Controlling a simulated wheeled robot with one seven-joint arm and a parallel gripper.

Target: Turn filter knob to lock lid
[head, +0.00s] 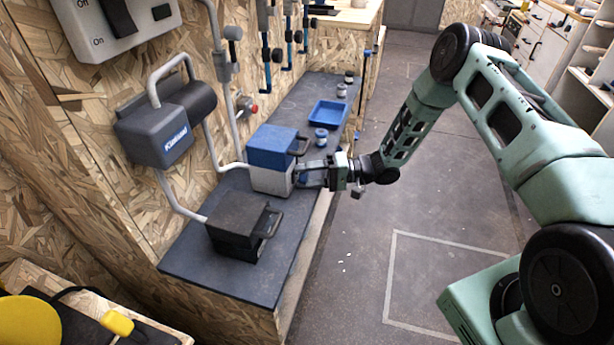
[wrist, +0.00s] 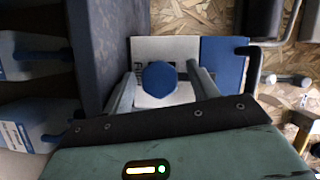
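The filter box is a white body (head: 270,180) with a blue lid (head: 272,148) on the dark bench, and the lid looks closed. In the wrist view the white front (wrist: 150,50) faces me with the blue lid (wrist: 222,62) on the right. A blue faceted knob (wrist: 159,79) sits on the white front. My gripper (wrist: 161,72) is open, with one finger on each side of the knob and a visible gap on both sides. In the head view my gripper (head: 300,178) is at the box's right side, and the knob is hidden there.
A dark box with a handle (head: 240,230) stands nearer on the bench (head: 185,262). A blue tray (head: 328,113) and small jars (head: 321,136) lie beyond. Grey pipes and a wall unit (head: 155,135) are at left. The floor (head: 385,225) right of the bench is clear.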

